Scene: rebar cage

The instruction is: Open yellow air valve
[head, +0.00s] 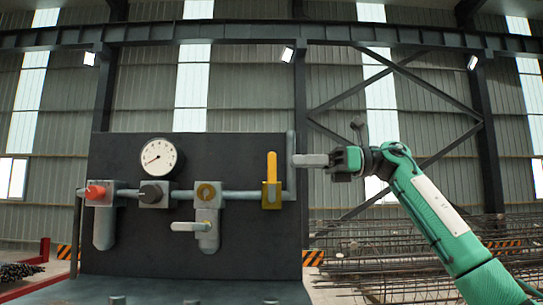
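The yellow air valve (271,195) sits on the horizontal pipe at the right part of a dark panel. Its yellow lever handle points straight up, across the pipe. My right gripper (308,160) is to the right of the handle at about the height of its upper part, with its grey fingers pointing left. A gap shows between the fingertips and the handle in the picture. The fingers overlap as one piece, so their opening cannot be told. My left gripper is not in view.
The dark panel (240,250) also carries a round gauge (160,156), a red knob (95,192), a black knob (152,193), a brass-coloured fitting (206,192) and a lower pale-yellow lever (188,226). A vertical pipe (291,165) rises close beside the yellow handle. Rebar bundles (400,260) lie behind at right.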

